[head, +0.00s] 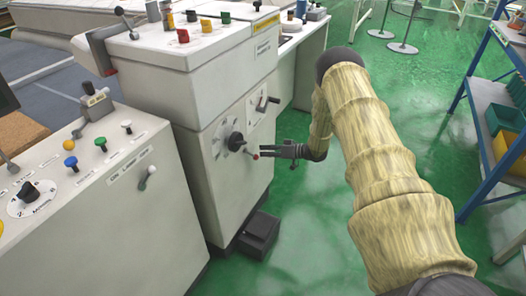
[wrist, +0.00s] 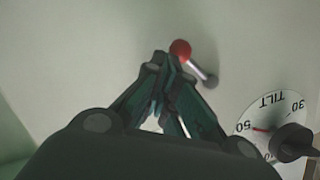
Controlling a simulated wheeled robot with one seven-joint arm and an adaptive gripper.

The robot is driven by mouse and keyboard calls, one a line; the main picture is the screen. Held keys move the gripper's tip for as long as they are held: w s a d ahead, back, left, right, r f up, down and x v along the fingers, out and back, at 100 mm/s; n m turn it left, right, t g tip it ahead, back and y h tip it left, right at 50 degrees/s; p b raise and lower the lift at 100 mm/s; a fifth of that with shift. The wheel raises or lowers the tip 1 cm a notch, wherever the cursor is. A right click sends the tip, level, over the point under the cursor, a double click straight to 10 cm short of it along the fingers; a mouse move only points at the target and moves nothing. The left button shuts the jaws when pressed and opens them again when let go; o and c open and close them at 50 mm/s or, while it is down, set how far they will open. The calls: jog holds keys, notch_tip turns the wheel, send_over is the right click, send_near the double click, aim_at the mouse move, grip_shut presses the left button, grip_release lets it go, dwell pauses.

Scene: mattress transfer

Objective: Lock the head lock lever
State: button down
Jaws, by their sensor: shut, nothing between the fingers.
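A short lever with a red ball end (head: 256,156) and a metal rod is on the front of the pale machine cabinet. It also shows in the wrist view (wrist: 181,51), its rod slanting down to the right from the ball. I cannot read a label naming this lever. My gripper (head: 266,151) is beside the red ball, in front of the cabinet face. In the wrist view its fingers (wrist: 164,59) are shut and empty, their tips just left of and below the ball. I cannot tell whether they touch it.
A dial marked TILT (wrist: 268,108) with a black knob (wrist: 290,142) is beside the lever. Another dark-handled lever (head: 268,104) is higher on the cabinet. A control console (head: 150,215) stands at left. A black box (head: 258,235) lies on the green floor by the cabinet. A blue rack (head: 490,90) is at right.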

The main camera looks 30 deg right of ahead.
dwell(0.3)
jog(key=s+d+r, duration=0.4)
jog(key=s+d, duration=0.3)
jog(key=d, duration=0.3)
jog(key=shift+p, duration=0.3)
jog(key=shift+d, duration=0.1)
